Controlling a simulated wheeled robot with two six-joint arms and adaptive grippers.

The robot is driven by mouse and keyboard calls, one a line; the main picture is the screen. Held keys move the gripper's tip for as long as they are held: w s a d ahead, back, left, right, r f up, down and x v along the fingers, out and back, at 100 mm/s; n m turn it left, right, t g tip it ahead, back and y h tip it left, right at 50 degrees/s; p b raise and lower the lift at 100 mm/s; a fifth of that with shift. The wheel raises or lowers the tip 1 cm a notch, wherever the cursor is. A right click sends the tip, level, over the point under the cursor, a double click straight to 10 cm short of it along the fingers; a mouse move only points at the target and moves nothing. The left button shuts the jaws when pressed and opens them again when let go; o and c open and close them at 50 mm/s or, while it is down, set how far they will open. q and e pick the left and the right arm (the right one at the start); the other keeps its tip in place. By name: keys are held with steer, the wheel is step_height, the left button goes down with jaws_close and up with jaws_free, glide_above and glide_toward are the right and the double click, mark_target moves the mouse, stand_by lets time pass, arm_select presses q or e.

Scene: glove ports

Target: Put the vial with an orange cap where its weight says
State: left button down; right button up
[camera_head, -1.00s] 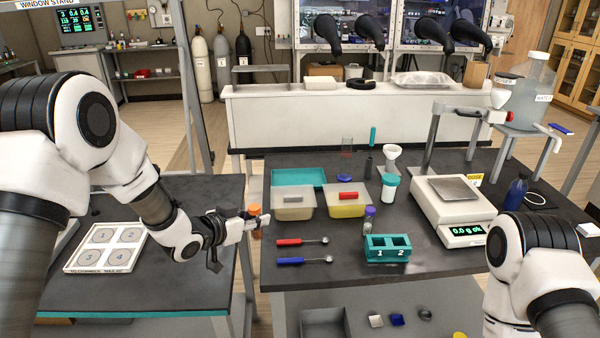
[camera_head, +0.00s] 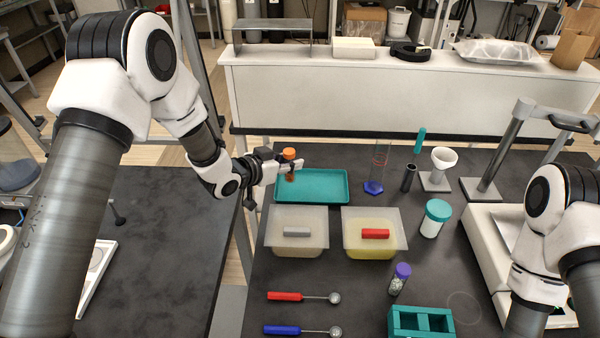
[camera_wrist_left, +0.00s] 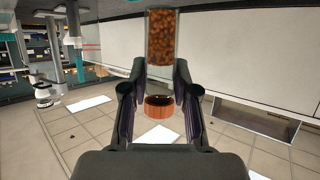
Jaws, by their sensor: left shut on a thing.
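The vial with an orange cap (camera_head: 289,154) is upright in my left gripper (camera_head: 288,167), held in the air by the left edge of the teal tray. In the left wrist view, the clear vial (camera_wrist_left: 174,40) shows brown grainy contents, and its orange cap (camera_wrist_left: 158,106) shows between the fingers. My left gripper (camera_wrist_left: 158,95) is shut on it. The white scale (camera_head: 478,235) stands at the right, partly hidden by my right arm; its display is out of sight. A teal two-slot rack (camera_head: 393,322) is at the bottom edge. My right gripper is out of view.
A white tray (camera_head: 93,280) shows partly on the left table.

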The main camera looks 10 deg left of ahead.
mark_target(288, 178)
arm_select(q)
steer(key=f, duration=0.4)
steer(key=f+p, duration=0.1)
steer(key=f, duration=0.1)
steer(key=shift+w+a+f, duration=0.1)
steer(key=shift+w+a, duration=0.05)
steer(key=shift+w, duration=0.1)
steer(key=shift+s, duration=0.25)
steer(key=c, duration=1)
jaws_free()
steer(key=shift+c, duration=0.2)
steer(key=shift+o, duration=0.8)
steer(key=shift+w+f, duration=0.1)
steer(key=shift+w, duration=0.05)
steer(key=shift+a+r, duration=0.1)
steer(key=shift+r, duration=0.25)
steer(key=b+v, duration=0.2)
steer(key=v, duration=1)
steer(key=shift+f, duration=0.15)
